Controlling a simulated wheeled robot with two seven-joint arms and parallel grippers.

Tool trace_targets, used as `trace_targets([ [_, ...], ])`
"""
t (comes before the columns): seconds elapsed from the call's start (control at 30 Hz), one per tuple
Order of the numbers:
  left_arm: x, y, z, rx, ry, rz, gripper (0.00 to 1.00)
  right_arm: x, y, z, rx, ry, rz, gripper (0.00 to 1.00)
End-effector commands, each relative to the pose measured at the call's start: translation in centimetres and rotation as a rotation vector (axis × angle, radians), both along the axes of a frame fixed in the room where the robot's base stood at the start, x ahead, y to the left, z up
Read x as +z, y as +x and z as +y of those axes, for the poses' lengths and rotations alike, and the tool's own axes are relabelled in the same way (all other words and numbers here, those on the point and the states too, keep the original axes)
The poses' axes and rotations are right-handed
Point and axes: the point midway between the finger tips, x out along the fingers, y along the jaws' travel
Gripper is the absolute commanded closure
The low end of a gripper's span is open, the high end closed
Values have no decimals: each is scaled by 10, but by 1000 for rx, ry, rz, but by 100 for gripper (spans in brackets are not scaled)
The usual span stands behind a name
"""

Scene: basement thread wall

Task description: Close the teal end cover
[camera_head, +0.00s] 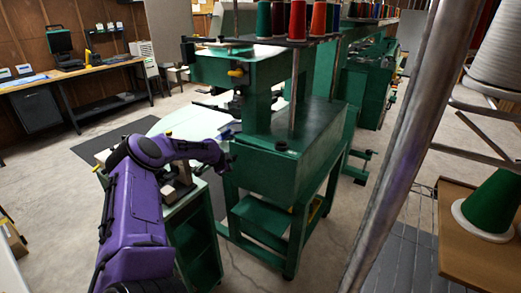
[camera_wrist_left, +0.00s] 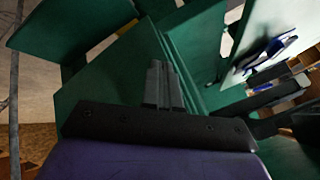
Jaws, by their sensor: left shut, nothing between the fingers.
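A green machine (camera_head: 285,165) stands in the middle of the head view, with a box-shaped body on legs. Its near end is a flat green face; I cannot tell for certain which panel is the end cover or how far it stands open. My left arm, purple, reaches in from the left, and its wrist ends beside the machine's left side. In the left wrist view my left gripper (camera_wrist_left: 163,68) is shut and empty, its fingers pointing at green panels (camera_wrist_left: 120,72) close ahead. Whether the fingertips touch them is unclear. My right gripper is not in view.
A slanted metal pole (camera_head: 415,120) crosses the right side. A brown board (camera_head: 465,230) with a green thread cone (camera_head: 490,205) stands at right. Several thread spools (camera_head: 297,20) top the machine. A workbench (camera_head: 75,75) stands back left. Floor between bench and machine is partly open.

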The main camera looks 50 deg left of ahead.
Motion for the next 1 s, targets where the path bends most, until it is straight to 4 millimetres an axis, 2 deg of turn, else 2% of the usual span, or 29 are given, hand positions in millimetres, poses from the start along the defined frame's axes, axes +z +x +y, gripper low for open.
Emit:
trace_targets([
  [0.2,0,-2,7,9,-1,1,100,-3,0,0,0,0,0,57],
  [0.63,4,-2,6,6,0,-1,100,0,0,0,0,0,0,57],
  [0.77,19,-7,3,5,2,-3,100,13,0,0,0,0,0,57],
  [1.0,53,-30,-6,6,0,-5,100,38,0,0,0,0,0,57],
])
